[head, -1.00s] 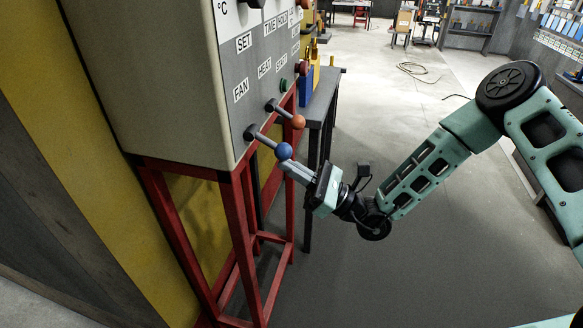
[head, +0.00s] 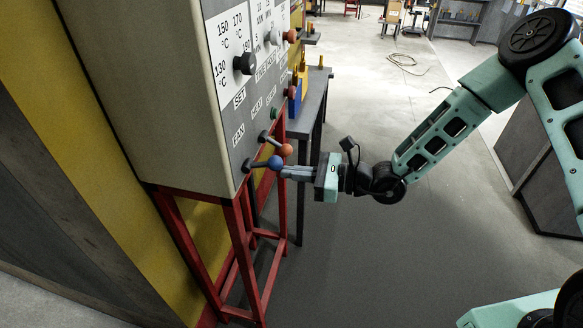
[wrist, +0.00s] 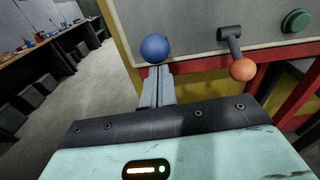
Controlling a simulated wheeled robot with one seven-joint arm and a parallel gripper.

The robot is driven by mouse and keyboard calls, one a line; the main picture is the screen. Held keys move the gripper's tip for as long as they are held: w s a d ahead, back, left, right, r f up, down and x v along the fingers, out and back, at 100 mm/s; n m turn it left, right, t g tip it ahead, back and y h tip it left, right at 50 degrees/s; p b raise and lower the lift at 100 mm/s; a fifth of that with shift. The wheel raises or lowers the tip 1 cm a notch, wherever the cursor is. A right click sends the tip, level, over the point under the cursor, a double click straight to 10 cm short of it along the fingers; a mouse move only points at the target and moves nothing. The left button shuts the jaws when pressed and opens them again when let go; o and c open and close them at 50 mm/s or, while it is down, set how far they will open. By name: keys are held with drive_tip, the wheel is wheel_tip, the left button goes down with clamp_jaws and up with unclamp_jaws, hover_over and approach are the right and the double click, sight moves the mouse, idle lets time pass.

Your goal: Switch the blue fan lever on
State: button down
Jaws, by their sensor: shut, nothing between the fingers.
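The blue fan lever (head: 275,162) sticks out from the lower front of the oven panel, under the FAN label. Its shaft points out and slightly up in the head view, unlike the orange lever beside it, which slopes down. My gripper (head: 284,172) is shut and empty, with its fingertips at the blue ball, touching it or very close. In the wrist view the blue ball (wrist: 155,48) sits just beyond the closed fingertips (wrist: 158,70). Its shaft is hidden there behind the ball.
The orange lever (head: 286,150) is close beside the blue one, and a green button (wrist: 296,20) lies past it. A black knob (head: 244,63) is higher on the panel. The oven stands on a red frame (head: 237,245). A dark table (head: 306,118) stands behind. The floor at right is open.

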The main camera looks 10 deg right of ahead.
drive_tip(key=shift+a+r+p, duration=0.2)
drive_tip(key=shift+r+p, duration=0.3)
drive_tip(key=shift+r, duration=1.05)
